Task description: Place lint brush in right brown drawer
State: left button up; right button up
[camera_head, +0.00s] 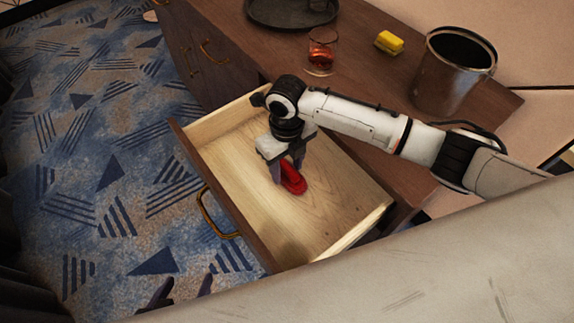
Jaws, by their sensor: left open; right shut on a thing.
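The red lint brush (293,178) is inside the open brown drawer (335,217), over its pale wooden floor. My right gripper (287,177) points down into the drawer and is shut on the lint brush. Its fingers and wrist hide part of the brush. I cannot tell whether the brush touches the drawer floor. My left gripper (180,297) shows at the bottom edge, with only its two fingers in view. They are apart and empty, over the carpet in front of the drawer.
On the brown cabinet top (375,135) stand a dark round tray (290,22), a glass with amber drink (320,52), a yellow block (389,42) and a dark metal bucket (447,78). The drawer has a brass handle (210,218). The drawer floor around the brush is clear.

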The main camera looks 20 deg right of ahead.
aim_at(287, 166)
jog(key=o, duration=1)
jog(key=shift+f, duration=0.1)
notch_tip(287, 166, up, 12)
jog(key=shift+r, duration=0.15)
